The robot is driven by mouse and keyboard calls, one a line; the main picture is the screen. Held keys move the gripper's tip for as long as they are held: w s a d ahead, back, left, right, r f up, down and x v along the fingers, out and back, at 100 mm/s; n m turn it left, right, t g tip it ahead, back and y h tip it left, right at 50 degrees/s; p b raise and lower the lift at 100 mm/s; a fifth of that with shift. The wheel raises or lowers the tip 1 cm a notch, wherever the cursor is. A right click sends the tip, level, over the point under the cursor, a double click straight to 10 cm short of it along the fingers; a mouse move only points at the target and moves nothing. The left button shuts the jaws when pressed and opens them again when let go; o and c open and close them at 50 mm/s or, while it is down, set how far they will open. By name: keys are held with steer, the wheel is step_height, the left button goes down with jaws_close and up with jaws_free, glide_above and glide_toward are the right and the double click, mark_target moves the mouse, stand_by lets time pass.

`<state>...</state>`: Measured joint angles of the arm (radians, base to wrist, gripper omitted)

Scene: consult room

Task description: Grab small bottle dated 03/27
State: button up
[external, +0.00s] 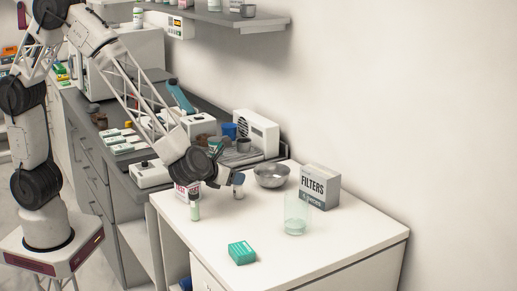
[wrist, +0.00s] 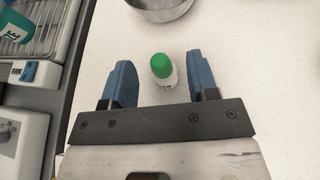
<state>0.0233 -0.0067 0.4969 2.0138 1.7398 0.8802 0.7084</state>
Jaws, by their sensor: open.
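A small white bottle with a green cap (wrist: 162,68) stands upright on the white counter in the wrist view, between and slightly ahead of my gripper's blue fingers. My gripper (wrist: 162,85) is open, with a gap on each side of the bottle. In the external view my gripper (external: 216,184) is low over the counter's left part, and a small green and white bottle (external: 194,211) shows at its near side. Any date on the label is too small to read.
A metal bowl (external: 271,176), a FILTERS box (external: 320,187), a clear glass beaker (external: 295,222) and a green box (external: 242,253) stand on the white counter (external: 345,241). A pink and white box (external: 181,190) is beside my gripper. Equipment crowds the grey counter at left.

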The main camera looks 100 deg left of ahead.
steer(key=shift+x, duration=1.3)
steer(key=c, duration=1)
